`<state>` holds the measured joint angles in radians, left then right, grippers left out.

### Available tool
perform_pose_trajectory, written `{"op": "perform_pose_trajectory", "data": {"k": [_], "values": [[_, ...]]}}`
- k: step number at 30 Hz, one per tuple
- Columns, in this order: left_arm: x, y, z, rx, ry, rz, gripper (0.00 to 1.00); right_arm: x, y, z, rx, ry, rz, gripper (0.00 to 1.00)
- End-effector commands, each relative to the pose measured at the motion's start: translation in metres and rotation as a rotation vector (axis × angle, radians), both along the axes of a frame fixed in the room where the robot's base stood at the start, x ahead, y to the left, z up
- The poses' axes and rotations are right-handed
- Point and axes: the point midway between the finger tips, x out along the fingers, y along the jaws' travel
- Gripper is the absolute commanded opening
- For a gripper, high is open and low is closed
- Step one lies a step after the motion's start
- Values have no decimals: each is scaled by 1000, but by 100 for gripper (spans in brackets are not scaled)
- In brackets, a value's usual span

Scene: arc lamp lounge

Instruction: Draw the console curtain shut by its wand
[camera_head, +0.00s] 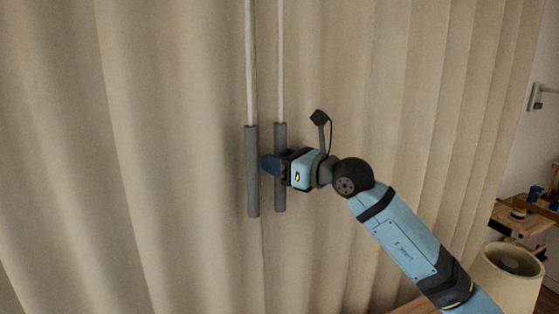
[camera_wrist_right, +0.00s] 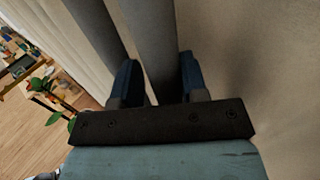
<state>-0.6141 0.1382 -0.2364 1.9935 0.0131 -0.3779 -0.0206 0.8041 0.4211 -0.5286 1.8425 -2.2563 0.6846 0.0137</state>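Two wands hang side by side in front of the beige curtain (camera_head: 170,150), each a thin white rod with a grey handle. The left wand (camera_head: 252,170) hangs free, close beside the right wand (camera_head: 280,140). My right gripper (camera_head: 271,164) reaches in from the right at the right wand's handle. In the right wrist view, that handle (camera_wrist_right: 152,40) runs between the two blue fingers, which sit close against its sides. The other handle (camera_wrist_right: 95,28) is outside the fingers, to the left. The curtain's two panels meet behind the wands with no gap showing. My left gripper is out of view.
A cream lampshade-like drum (camera_head: 508,270) stands at the lower right, near a wooden shelf (camera_head: 520,218) with small items. A wall bracket (camera_head: 541,95) is at the right edge. The wrist view shows a green plant (camera_wrist_right: 42,85) and wooden floor at left.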

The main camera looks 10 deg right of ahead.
Motion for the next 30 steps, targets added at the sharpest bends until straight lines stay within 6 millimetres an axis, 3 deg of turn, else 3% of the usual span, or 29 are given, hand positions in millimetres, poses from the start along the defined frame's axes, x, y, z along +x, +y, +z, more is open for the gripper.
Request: {"op": "perform_pose_trajectory", "data": {"k": [12, 30], "values": [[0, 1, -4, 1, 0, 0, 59, -6, -8, -1, 0, -1, -2, 39], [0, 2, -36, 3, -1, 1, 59, -89, -90, -2, 0, 0, -1, 39]]}}
